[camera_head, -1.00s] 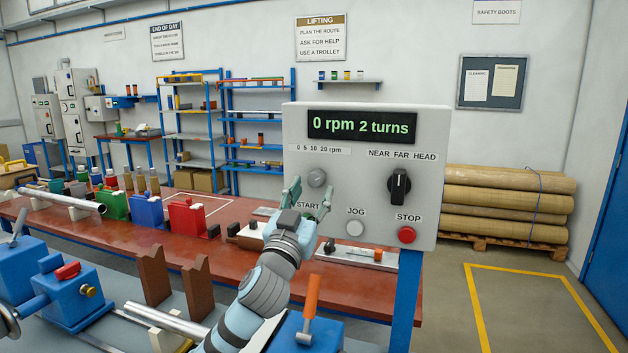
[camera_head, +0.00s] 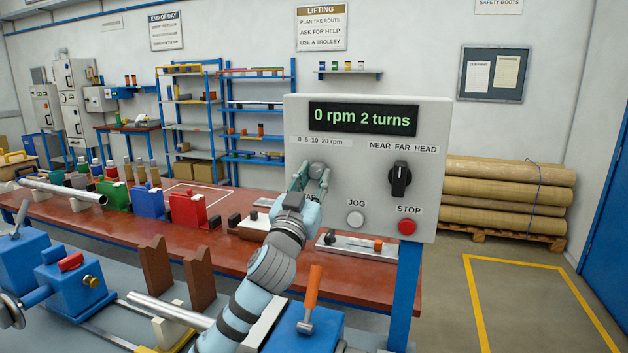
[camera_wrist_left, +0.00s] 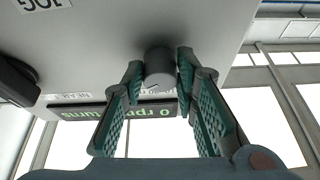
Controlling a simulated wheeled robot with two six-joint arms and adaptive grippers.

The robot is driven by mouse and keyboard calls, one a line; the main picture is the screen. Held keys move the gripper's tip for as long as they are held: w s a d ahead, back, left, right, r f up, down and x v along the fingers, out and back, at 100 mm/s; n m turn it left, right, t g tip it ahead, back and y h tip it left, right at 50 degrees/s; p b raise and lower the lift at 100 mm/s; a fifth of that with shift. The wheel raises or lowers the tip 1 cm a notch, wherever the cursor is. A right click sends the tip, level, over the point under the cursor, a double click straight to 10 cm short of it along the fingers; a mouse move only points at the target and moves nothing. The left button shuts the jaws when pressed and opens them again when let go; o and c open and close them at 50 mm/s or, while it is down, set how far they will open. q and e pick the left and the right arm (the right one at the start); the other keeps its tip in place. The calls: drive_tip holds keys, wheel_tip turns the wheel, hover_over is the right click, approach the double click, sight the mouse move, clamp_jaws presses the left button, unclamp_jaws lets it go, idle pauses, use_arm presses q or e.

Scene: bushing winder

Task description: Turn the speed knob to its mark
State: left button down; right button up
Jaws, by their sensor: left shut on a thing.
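The grey speed knob (camera_head: 317,169) sits on the control panel (camera_head: 293,115) under the "0 5 10 20 rpm" label. The panel's display (camera_head: 362,119) reads "0 rpm 2 turns". My left gripper (camera_head: 312,176) reaches up to the knob from below, and its fingers are closed on the knob's two sides. In the left wrist view the knob (camera_wrist_left: 160,68) shows as a dark round cylinder between the green-padded fingertips (camera_wrist_left: 158,75). The "START" label is partly hidden by the gripper. My right gripper is not in view.
A black selector knob (camera_head: 400,180), a white jog button (camera_head: 356,218) and a red stop button (camera_head: 407,226) are on the same panel. A red-brown bench (camera_head: 240,262) with blocks and tools is behind my arm. Marked floor at the right is clear.

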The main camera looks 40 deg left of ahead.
use_arm(q)
drive_tip(key=shift+f, duration=0.1)
drive_tip(key=n+y+b, duration=0.1)
drive_tip(key=n, duration=0.1)
drive_tip(key=n+b, duration=0.1)
drive_tip(key=shift+d+n+g+y, duration=0.15)
drive_tip(key=shift+n+g+y, duration=0.15)
drive_tip(key=shift+n+y, duration=0.1)
drive_tip(key=n+g+y+b, duration=0.1)
drive_tip(key=n+b, duration=0.1)
drive_tip(key=n, duration=0.1)
drive_tip(key=shift+w+d+n+y, duration=0.1)
drive_tip(key=shift+n+y, duration=0.2)
drive_tip(key=shift+n, duration=0.1)
drive_tip(key=n+g, duration=0.1)
drive_tip(key=n, duration=0.1)
drive_tip(key=n+g+y+b, duration=0.1)
drive_tip(key=n, duration=0.1)
drive_tip(key=shift+d+n, duration=0.15)
drive_tip(key=shift+n, duration=0.25)
drive_tip(key=shift+r+n+g+y+b, duration=0.2)
drive_tip(key=shift+n+g, duration=0.25)
drive_tip(key=shift+n, duration=0.45)
drive_tip(key=shift+r+n+g+y+b, duration=0.15)
drive_tip(key=shift+n+g, duration=0.3)
drive_tip(key=shift+n, duration=0.45)
drive_tip(key=c, duration=1.3)
unclamp_jaws()
